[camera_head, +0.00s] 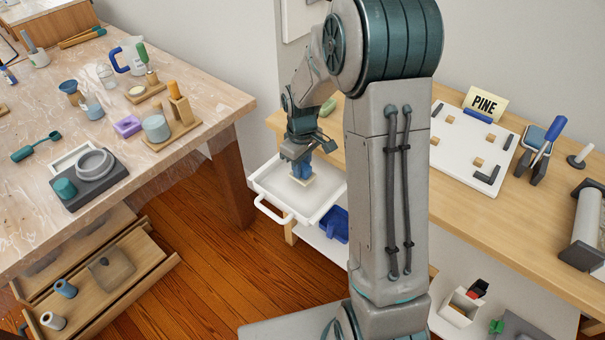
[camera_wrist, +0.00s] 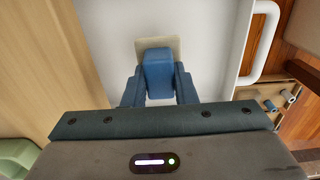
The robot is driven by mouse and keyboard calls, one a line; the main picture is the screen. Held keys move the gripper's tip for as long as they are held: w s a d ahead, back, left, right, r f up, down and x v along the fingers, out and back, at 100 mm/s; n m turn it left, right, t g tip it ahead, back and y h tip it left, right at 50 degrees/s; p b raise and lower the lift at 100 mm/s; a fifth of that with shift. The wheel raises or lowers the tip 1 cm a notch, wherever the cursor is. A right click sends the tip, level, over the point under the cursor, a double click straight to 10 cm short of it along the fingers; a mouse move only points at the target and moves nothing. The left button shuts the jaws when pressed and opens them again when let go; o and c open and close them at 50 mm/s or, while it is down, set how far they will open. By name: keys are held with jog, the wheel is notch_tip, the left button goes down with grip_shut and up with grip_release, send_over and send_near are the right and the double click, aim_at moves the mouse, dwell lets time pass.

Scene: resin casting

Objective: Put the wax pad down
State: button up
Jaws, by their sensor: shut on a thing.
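The wax pad is a blue block on a flat cream base (camera_head: 303,180). My gripper (camera_head: 301,165) is shut on the blue block and points down. In the wrist view the blue block (camera_wrist: 158,72) sits between the two dark blue fingers, and the cream base (camera_wrist: 174,44) shows beyond it. The pad is over the floor of a white tray (camera_head: 275,191). I cannot tell whether its base touches the tray. The fingers hide the sides of the block.
The tray has a raised rim and a white handle (camera_wrist: 262,42). A wooden bench (camera_head: 480,215) stands beside it, with a blue bin (camera_head: 335,224) lower down. A green object (camera_head: 328,107) lies on the bench behind my gripper. The left table (camera_head: 40,220) is crowded.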

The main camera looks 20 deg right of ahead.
jog(key=shift+f, duration=1.6)
jog(key=shift+f, duration=0.1)
jog(key=shift+f+b, duration=0.15)
jog(key=shift+b, duration=0.2)
jog(key=o, duration=0.9)
